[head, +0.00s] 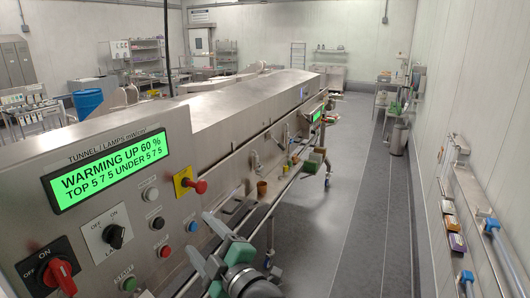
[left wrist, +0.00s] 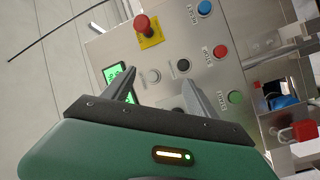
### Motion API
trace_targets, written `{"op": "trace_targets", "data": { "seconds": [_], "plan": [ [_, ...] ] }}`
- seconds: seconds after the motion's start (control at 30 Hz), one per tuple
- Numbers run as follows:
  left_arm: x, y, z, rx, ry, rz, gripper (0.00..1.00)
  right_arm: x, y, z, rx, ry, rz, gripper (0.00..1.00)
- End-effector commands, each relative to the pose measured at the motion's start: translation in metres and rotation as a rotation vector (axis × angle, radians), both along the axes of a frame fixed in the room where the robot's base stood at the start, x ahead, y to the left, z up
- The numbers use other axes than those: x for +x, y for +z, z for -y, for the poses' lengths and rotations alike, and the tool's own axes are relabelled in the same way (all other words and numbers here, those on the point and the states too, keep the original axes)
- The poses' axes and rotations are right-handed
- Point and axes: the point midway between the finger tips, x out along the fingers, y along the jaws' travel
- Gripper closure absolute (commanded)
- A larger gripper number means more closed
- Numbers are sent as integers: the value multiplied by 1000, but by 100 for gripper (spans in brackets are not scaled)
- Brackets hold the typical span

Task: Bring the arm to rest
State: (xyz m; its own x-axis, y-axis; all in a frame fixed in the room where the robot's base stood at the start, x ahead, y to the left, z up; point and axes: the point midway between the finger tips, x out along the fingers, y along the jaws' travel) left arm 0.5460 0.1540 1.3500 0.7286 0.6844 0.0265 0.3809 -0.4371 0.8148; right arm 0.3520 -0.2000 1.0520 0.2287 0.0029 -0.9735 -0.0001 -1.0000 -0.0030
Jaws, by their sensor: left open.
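My left gripper (head: 203,240) is at the bottom centre of the head view, in front of the lower right part of the steel control panel (head: 165,140). Its grey fingers are apart with nothing held between them. In the left wrist view the open fingers (left wrist: 160,80) point toward the panel, near its buttons; I cannot tell the exact gap. The green display (head: 110,170) reads "WARMING UP 60 %" and "TOP 575 UNDER 575". My right gripper is not in view.
The panel carries a red emergency button (head: 200,187), a red rotary switch (head: 60,273), a black knob (head: 114,236) and several push buttons. The steel tunnel (head: 265,100) runs away behind it. The grey floor aisle (head: 350,190) on the right is clear, beside a wall rail.

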Motion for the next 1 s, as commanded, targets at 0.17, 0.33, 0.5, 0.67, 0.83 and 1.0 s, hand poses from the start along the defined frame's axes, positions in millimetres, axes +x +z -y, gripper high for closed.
{"op": "trace_targets", "data": {
  "seconds": [0.17,0.33,0.5,0.67,0.83,1.0],
  "plan": [
    [48,-73,23,171,-538,-333,33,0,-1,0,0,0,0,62],
    [-22,-198,22,295,-941,-867,33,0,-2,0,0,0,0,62],
    [-130,-275,-14,319,-1142,-1318,33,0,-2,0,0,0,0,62],
    [-181,-296,-35,315,-1204,-1511,33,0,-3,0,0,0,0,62],
    [-181,-296,-35,315,-1204,-1511,33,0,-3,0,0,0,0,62],
    [-181,-296,-35,315,-1204,-1511,33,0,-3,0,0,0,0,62]
  ]
}}
